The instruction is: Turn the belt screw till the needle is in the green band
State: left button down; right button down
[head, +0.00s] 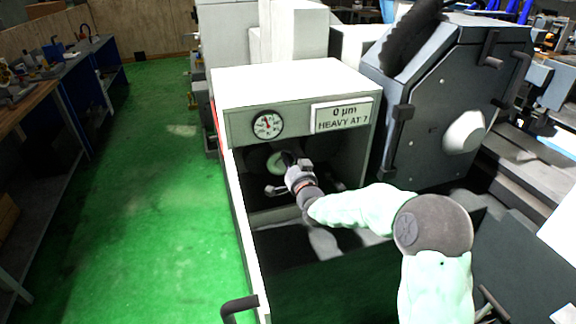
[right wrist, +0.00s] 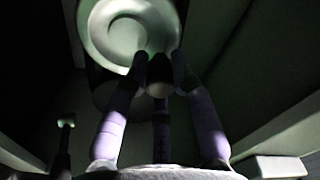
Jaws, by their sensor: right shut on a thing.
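A round dial gauge (head: 267,124) sits on the upper left of the grey housing's front face. Its needle is too small to read against the bands. My right gripper (head: 287,160) reaches into the open compartment under the gauge. In the right wrist view its fingers (right wrist: 160,72) close around a dark, round-ended knob, the belt screw (right wrist: 159,84), in front of a pale round pulley (right wrist: 115,38). The pulley also shows in the head view (head: 276,164), partly behind the gripper. The fingers hide most of the screw in the head view. My left gripper is out of view.
The housing's walls (head: 243,215) bound the compartment closely. A black handle (head: 240,304) stands at the front left. Dark machine parts (head: 450,100) rise at right; green floor (head: 170,210) is clear at left.

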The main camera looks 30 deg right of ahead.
jog(key=shift+a+f, duration=0.2)
jog(key=shift+f, duration=0.45)
jog(key=c, duration=1.2)
grip_release()
jog(key=shift+o, duration=0.7)
jog(key=shift+r, duration=0.15)
jog(key=shift+d+r, duration=0.1)
jog(key=shift+r, duration=0.05)
jog(key=shift+r, duration=0.1)
jog(key=shift+s, duration=0.1)
jog(key=v, duration=1.1)
jog(key=shift+s, duration=0.4)
